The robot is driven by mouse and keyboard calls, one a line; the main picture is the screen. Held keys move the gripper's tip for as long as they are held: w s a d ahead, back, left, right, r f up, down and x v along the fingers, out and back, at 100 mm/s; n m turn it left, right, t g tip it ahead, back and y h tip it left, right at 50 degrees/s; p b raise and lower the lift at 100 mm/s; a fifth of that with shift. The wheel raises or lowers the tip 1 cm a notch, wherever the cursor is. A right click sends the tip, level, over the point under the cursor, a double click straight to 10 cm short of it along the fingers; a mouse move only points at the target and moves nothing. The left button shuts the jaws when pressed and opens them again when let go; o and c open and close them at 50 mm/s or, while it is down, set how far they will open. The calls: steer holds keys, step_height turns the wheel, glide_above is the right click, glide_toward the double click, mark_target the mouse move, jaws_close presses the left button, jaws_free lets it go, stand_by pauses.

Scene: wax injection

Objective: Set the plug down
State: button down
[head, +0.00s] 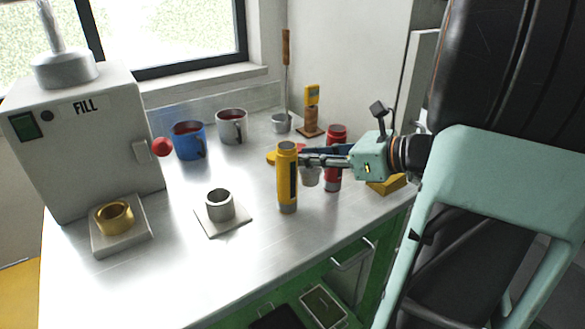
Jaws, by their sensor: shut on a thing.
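My gripper (303,157) reaches in from the right, level and low over the bench, behind a yellow cylinder (287,185). Its fingers look shut, but the yellow cylinder hides their tips. A small yellow-orange piece (271,158) shows just left of the cylinder, in line with the fingers. It may be the plug in my grip. A pale grey, cup-like piece (311,177) shows just below the fingers. I cannot tell whether it is held or stands on the bench behind.
A red cylinder (332,178) stands close under my gripper. A metal ring on a plate (222,234), blue mug (189,143) and grey mug (232,125) stand left. The bench front left is clear.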

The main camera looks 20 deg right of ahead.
mark_target(319, 173)
step_height(319, 173, down, 4)
steer(key=shift+f+b, duration=0.25)
steer(key=shift+b, duration=0.4)
steer(key=shift+f, duration=0.15)
steer(key=c, duration=2.1)
jaws_free()
steer(key=shift+s+d+r, duration=0.15)
steer(key=shift+s+r, duration=0.05)
steer(key=shift+r, duration=0.1)
steer(key=p+v, duration=0.2)
steer(key=v, duration=0.9)
steer(key=shift+s+p, duration=0.2)
steer(key=shift+p, duration=0.15)
